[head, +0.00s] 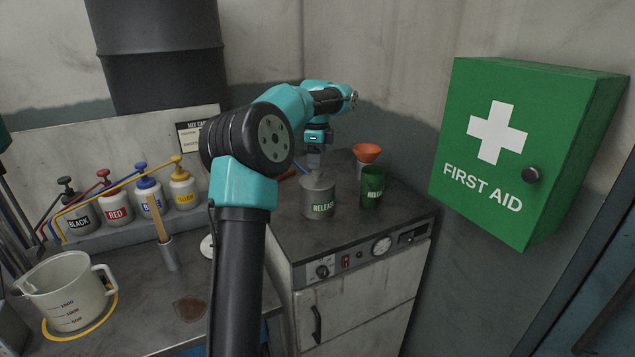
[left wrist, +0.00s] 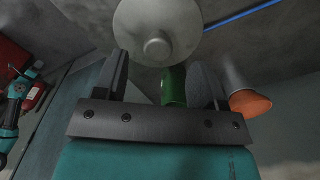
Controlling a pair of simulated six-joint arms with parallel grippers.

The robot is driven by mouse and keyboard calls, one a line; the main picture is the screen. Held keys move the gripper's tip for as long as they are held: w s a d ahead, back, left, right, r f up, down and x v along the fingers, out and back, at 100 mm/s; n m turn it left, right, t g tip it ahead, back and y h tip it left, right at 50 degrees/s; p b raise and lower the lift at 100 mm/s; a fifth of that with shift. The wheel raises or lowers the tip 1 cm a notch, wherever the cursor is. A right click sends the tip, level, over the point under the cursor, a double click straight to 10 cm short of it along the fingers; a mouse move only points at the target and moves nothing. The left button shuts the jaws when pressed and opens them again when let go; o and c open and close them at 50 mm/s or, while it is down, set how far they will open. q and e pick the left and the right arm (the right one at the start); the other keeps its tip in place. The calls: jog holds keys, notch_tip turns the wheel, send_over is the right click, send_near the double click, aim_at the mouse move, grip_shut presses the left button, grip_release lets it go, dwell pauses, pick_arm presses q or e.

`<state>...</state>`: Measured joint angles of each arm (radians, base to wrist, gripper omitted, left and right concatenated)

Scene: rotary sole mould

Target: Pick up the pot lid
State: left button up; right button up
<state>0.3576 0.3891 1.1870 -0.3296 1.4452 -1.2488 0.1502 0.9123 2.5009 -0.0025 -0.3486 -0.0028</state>
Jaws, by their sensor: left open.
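The grey metal pot marked RELEASE (head: 318,199) stands on the dark top of the cabinet, with its lid (head: 318,178) on it. In the left wrist view the lid (left wrist: 158,25) is a pale round disc with a small knob at its centre. My left gripper (head: 314,162) is above the pot, pointing down. In the left wrist view its two fingers (left wrist: 160,65) are apart with nothing held between them, and the knob appears just beyond their tips. I cannot tell whether they touch it. My right gripper is not in view.
A green cup (head: 372,187) stands close right of the pot, with an orange funnel (head: 365,153) behind it. The green first aid box (head: 520,150) hangs at the right. Colour bottles (head: 115,205) and a measuring jug (head: 65,290) are at the left. The cabinet's front top is clear.

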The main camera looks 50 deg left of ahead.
aim_at(317, 171)
pick_arm(q)
jog(key=shift+s+f, duration=0.1)
jog(key=shift+f, duration=2.5)
jog(key=shift+d, duration=0.1)
jog(key=c, duration=1)
jog(key=shift+r, duration=1.8)
jog(key=s+d, duration=0.3)
jog(key=d, duration=0.1)
jog(key=s+d+r, duration=0.1)
jog(key=s+d, duration=0.6)
jog(key=d, duration=0.1)
jog(key=shift+s+r, duration=0.2)
jog(key=shift+s, duration=0.05)
